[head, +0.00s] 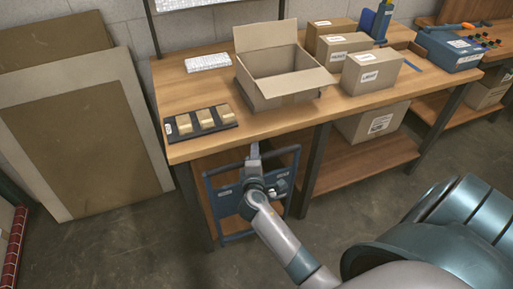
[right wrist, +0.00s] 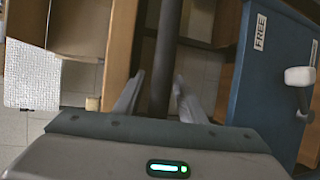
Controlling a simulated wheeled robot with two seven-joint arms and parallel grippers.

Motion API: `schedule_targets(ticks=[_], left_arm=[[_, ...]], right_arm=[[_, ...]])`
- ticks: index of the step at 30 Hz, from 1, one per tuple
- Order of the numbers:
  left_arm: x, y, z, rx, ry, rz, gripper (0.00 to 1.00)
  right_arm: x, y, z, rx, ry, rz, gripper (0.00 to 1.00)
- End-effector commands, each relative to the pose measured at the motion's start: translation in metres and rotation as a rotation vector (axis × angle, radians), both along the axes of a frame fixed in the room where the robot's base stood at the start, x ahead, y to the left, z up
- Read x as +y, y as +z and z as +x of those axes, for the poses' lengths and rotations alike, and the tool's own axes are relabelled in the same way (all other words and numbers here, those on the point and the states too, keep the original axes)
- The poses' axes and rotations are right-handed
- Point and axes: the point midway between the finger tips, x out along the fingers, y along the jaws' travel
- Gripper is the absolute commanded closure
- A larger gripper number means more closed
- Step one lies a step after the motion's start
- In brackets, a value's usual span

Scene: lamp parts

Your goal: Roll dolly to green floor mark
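The blue dolly (head: 210,192), a tall frame with labelled panels, stands upright in front of the workbench's left end. My right gripper (head: 254,153) is at the dolly's top bar. In the right wrist view, the dark bar (right wrist: 166,50) runs between the spread fingers (right wrist: 160,85), with gaps visible beside it. The dolly's blue panel (right wrist: 262,75) there carries a "FREE" label and a pale lever (right wrist: 300,76). The arm hides part of the dolly, and its wheels are not clear. The green floor mark is not visible. My left gripper is not in view.
The workbench (head: 185,90) holds an open carton (head: 285,95), closed boxes (head: 370,72) and a dark tray (head: 200,122). Its legs and lower shelf (head: 350,165) are close behind the dolly. Boards (head: 85,140) lean on the left wall. Grey floor (head: 120,240) is clear at the left.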

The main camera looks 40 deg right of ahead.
Motion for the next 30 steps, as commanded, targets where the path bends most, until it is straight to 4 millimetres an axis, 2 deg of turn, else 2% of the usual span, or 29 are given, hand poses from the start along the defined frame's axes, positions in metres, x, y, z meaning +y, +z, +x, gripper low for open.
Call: schedule_targets(ticks=[7,12,13,17,18,30], left_arm=[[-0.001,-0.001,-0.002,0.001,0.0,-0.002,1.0],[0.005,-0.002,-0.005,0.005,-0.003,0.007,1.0],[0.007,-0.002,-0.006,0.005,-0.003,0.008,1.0],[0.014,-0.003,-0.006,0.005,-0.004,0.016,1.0],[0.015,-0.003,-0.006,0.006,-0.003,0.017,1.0],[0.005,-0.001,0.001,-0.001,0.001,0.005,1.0]], right_arm=[[0.001,-0.001,-0.001,0.0,0.0,0.0,0.63],[0.001,-0.001,-0.001,0.0,0.0,0.0,0.63],[0.001,-0.001,-0.001,0.0,0.0,0.0,0.65],[0.001,-0.001,-0.001,0.0,0.0,0.0,0.96],[0.001,-0.001,-0.001,0.0,0.0,0.0,1.0],[0.001,-0.002,-0.001,0.002,-0.001,0.001,1.0]])
